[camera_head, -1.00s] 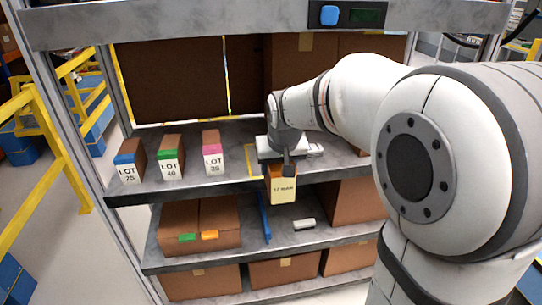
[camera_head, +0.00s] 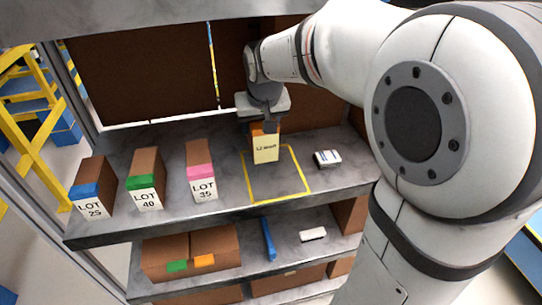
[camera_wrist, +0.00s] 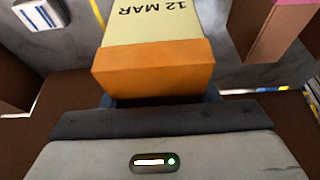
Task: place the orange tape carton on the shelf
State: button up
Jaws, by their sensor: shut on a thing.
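The carton with orange tape (camera_head: 265,148) is in my gripper (camera_head: 264,122), at the back part of a yellow-outlined rectangle (camera_head: 304,179) on the upper shelf (camera_head: 226,222). Its pale label faces the front. In the wrist view the carton's orange band (camera_wrist: 152,68) and its label reading "12 MAR" (camera_wrist: 150,18) show close up. My gripper is shut on the carton's top. I cannot tell whether the carton's base touches the shelf. The fingertips are mostly hidden in both views.
Three cartons with blue (camera_head: 92,186), green (camera_head: 145,178) and pink (camera_head: 201,170) tape stand left of the outline. A small white box (camera_head: 327,158) lies to its right. The lower shelf holds brown boxes (camera_head: 190,250), a blue item (camera_head: 268,239) and a white item (camera_head: 313,234).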

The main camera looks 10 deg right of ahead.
notch_tip(320, 180, down, 6)
jog(key=shift+w+r+p, duration=0.1)
jog(key=shift+w+p, duration=0.05)
jog(key=shift+p, duration=0.15)
jog(key=shift+d+f, duration=0.1)
jog(key=shift+f, duration=1.8)
jog(key=shift+f, duration=0.2)
jog(key=o, duration=1.3)
jog(key=shift+r, duration=0.15)
